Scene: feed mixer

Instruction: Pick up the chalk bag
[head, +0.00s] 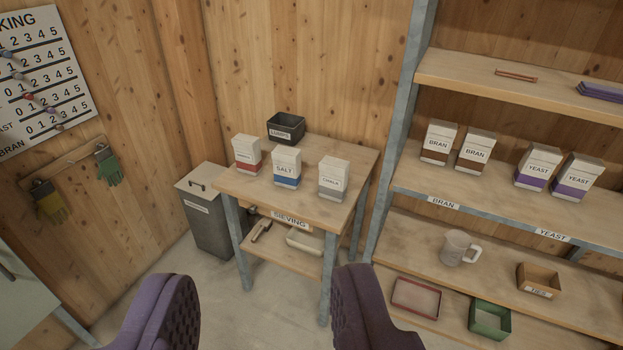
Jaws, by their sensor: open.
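The chalk bag (333,179) is white with a grey lower band and a label reading CHALK. It stands upright on the sieving table (313,147), at the right of a row of three bags. The salt bag (287,167), with a blue band, stands to its left. A bag with a red band (247,154) stands farther left; its label is too small to read surely. My gripper (265,318) shows as two purple padded fingers at the bottom of the view. It is open and empty, in front of the table and apart from the bags.
A black labelled box (286,128) sits at the table's back. A grey lidded bin (207,215) stands left of the table. A shelf rack (490,190) with bran and yeast bags stands close on the right, its upright near the table. Bare floor lies in front.

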